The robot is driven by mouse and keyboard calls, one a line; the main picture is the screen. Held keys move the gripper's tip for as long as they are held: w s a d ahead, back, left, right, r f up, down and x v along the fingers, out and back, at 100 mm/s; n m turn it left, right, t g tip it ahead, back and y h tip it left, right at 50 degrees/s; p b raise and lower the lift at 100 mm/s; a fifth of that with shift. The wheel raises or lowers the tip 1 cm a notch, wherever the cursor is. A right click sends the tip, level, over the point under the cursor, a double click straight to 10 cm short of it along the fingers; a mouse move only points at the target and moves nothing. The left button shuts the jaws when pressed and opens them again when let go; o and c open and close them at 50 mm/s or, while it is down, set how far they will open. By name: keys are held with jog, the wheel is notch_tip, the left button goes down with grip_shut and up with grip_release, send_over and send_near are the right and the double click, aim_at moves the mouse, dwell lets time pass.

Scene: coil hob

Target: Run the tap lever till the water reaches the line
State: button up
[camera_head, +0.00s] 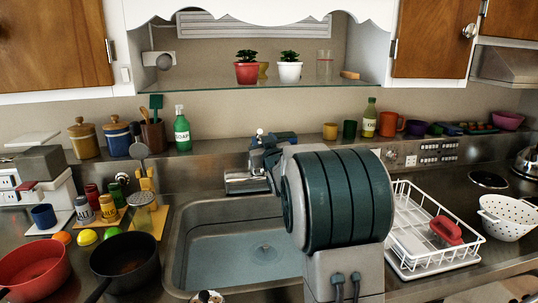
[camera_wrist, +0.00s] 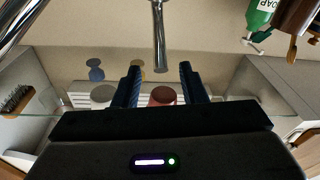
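The chrome tap (camera_head: 245,182) stands at the back edge of the steel sink (camera_head: 180,225). In the wrist view a slim chrome rod, apparently the tap lever (camera_wrist: 159,35), hangs down from the top edge with its tip near the gap between my fingers. My gripper (camera_wrist: 160,78) is open, its two dark blue fingers apart with no clear contact on the rod. In the head view my arm hides most of the gripper and part of the tap. The sink bottom and drain show; I cannot make out a fill line or tell whether water is running.
A white dish rack (camera_head: 402,258) with a red item stands right of the sink. A black pan (camera_head: 125,262) and red bowl (camera_head: 33,270) stand left. The green soap bottle (camera_head: 182,133) is on the back ledge. A glass shelf (camera_head: 210,88) holds potted plants above.

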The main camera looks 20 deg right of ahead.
jog(key=s+b, duration=0.1)
jog(key=s, duration=0.5)
jog(key=shift+s+a+f, duration=0.25)
jog(key=shift+a+f, duration=0.05)
jog(key=shift+f, duration=0.1)
jog(key=s+a+f+g+p, duration=0.2)
jog(key=s+a+f+g, duration=0.1)
jog(key=s, duration=0.8)
jog(key=s+a+f+g+y+p, duration=0.1)
jog(key=s+a+f+g, duration=0.3)
jog(key=s, duration=0.8)
jog(key=s+a+f+m+g+p, duration=0.1)
jog(key=s+a+f+g+p, duration=0.2)
jog(key=s+f+g, duration=0.3)
jog(key=s+a+g, duration=0.1)
jog(key=s+g, duration=0.2)
jog(key=s, duration=0.3)
jog(key=shift+s+a+f+g+y, duration=0.15)
jog(key=shift+s+a+g+y, duration=0.05)
jog(key=shift+g+y, duration=0.1)
dwell(3.2)
